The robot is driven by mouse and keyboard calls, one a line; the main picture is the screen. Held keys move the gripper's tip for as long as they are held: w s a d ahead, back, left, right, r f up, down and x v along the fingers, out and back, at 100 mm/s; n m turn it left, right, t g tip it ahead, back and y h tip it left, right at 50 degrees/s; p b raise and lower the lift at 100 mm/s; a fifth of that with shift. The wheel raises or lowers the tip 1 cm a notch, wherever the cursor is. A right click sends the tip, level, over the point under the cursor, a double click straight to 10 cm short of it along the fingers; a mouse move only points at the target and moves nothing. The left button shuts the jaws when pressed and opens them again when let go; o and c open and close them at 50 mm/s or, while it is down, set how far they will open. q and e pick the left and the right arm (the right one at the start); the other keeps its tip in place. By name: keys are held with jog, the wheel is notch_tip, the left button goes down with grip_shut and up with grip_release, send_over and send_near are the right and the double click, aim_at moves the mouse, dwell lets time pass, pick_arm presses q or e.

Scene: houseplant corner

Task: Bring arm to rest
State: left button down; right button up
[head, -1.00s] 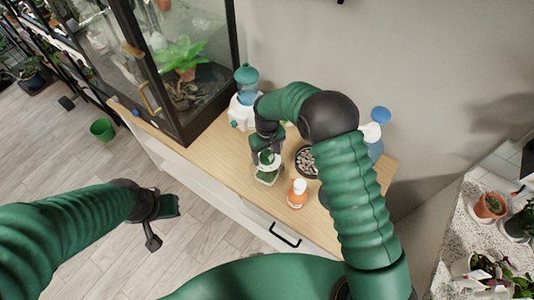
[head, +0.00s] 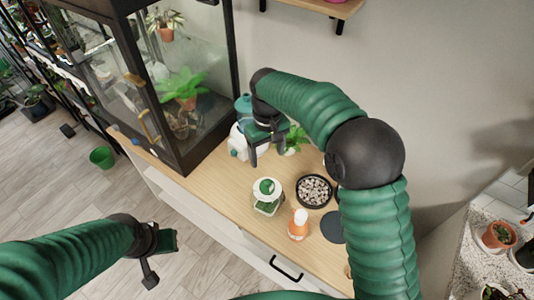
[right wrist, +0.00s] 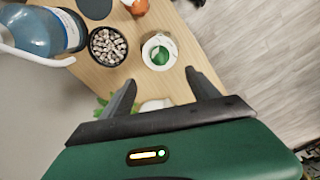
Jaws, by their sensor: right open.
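My right gripper (head: 267,150) is open and empty, raised above the wooden cabinet top near the glass case. Its two fingers (right wrist: 163,92) show apart in the right wrist view, with nothing between them. A small white container with a green round top (head: 267,192) stands on the cabinet, apart from the gripper; it also shows in the right wrist view (right wrist: 159,52). My left gripper (head: 158,255) hangs over the floor at the lower left, with its two fingers spread apart and empty.
A glass plant case (head: 175,85) stands close left of my right gripper. On the cabinet top (head: 225,190) are a pebble dish (head: 314,191), an orange bottle (head: 298,225) and a dark disc (head: 333,227). A large blue bottle (right wrist: 48,32) stands nearby. A wall shelf (head: 325,6) is above.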

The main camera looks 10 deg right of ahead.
dwell(0.4)
jog(key=s+d+f+m+t, duration=0.1)
jog(key=s+d, duration=0.3)
jog(key=s, duration=0.6)
jog(key=s+d+f+m+t, duration=0.1)
jog(key=s+d+f, duration=0.3)
jog(key=s, duration=0.6)
jog(key=shift+s+d+m+t, duration=0.3)
jog(key=shift+s+d+m, duration=0.05)
jog(key=shift+d+m, duration=0.5)
jog(key=shift+a, duration=0.1)
